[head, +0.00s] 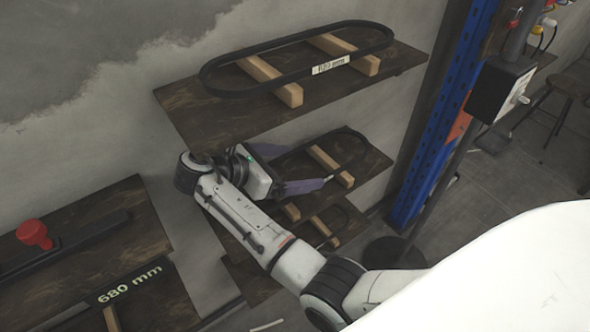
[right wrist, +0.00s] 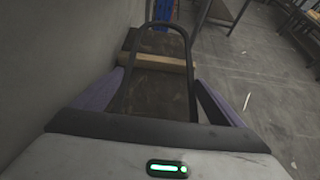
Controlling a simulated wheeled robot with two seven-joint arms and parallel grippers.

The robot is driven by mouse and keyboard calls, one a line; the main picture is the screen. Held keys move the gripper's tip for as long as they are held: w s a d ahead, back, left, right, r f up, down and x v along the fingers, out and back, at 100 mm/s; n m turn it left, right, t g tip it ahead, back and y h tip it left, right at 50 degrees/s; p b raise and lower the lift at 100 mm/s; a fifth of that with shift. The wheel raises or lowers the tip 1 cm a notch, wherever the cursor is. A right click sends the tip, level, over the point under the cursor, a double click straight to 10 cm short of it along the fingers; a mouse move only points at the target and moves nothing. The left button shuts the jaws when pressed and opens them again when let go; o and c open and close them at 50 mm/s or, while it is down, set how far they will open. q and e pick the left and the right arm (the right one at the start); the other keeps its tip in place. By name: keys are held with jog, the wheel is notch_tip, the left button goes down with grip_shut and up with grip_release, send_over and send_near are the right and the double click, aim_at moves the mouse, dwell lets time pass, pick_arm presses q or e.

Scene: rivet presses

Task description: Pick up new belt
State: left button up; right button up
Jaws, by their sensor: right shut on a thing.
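A black belt (head: 362,136) shows as a thin loop on the middle wall shelf, over wooden blocks (head: 326,160). My right gripper (head: 302,168) reaches over this shelf from the left, with one purple finger on each side of the belt. The belt's near end is hidden behind the gripper body. My left gripper is not in view.
A larger belt (head: 213,77) with a white label lies on blocks on the upper shelf (head: 188,103). A lower shelf (head: 262,287) is below. A shelf marked 680 mm (head: 129,284) and a red knob (head: 35,234) are at left. A blue post (head: 437,130) stands right.

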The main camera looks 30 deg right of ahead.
jog(key=shift+s+d+r, duration=0.1)
jog(key=shift+d+r, duration=0.15)
jog(key=shift+r, duration=0.2)
jog(key=shift+s+d+r, duration=0.1)
jog(key=shift+d+r, duration=0.15)
jog(key=shift+r, duration=0.2)
jog(key=s+d, duration=0.2)
jog(key=d, duration=0.2)
jog(key=s+d, duration=0.2)
jog(key=d, duration=0.3)
jog(key=s+d+p, duration=0.1)
jog(key=s+d, duration=0.1)
jog(key=d, duration=0.3)
jog(key=shift+s+d, duration=0.1)
jog(key=shift+s, duration=0.2)
jog(key=shift+s+d, duration=0.35)
jog(key=shift+d, duration=0.25)
